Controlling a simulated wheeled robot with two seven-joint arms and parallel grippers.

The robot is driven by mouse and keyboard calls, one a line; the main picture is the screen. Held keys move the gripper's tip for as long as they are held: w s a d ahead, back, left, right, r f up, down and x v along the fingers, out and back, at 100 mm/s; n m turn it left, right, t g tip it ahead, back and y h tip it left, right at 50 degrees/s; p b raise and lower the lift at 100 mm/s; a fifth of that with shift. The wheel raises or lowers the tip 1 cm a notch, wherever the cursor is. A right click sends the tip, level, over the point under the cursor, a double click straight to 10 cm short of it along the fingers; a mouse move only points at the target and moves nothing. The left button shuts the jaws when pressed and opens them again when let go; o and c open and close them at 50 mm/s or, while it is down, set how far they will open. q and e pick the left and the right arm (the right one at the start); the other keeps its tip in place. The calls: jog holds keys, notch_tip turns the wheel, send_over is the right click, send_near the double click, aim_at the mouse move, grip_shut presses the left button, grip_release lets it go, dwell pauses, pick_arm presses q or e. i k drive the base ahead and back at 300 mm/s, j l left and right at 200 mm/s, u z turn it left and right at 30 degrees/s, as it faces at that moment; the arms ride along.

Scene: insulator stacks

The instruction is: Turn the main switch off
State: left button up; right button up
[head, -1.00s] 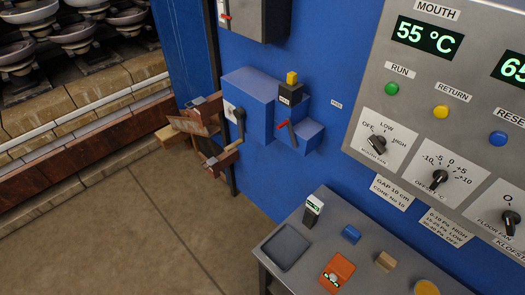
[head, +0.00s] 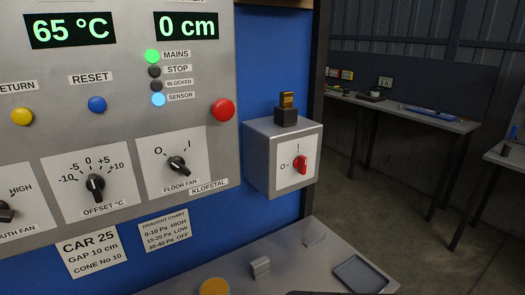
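The main switch is a red rotary handle (head: 300,165) on the white face plate of a grey box (head: 265,158), right of the control panel. The handle stands roughly upright, toward the I mark at the top of the plate; the O mark is at its left. On the panel the green lamp labelled MAINS (head: 152,56) is lit. Neither of my grippers shows in the head view.
An amber block (head: 287,99) on a dark base tops the box. The grey panel (head: 130,130) has a red button (head: 223,110) and a floor fan knob (head: 179,168). Below is a grey table (head: 225,270) with a dark tray (head: 361,275). Open floor lies right.

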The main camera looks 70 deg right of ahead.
aim_at(300, 162)
jog(key=z, duration=2.45)
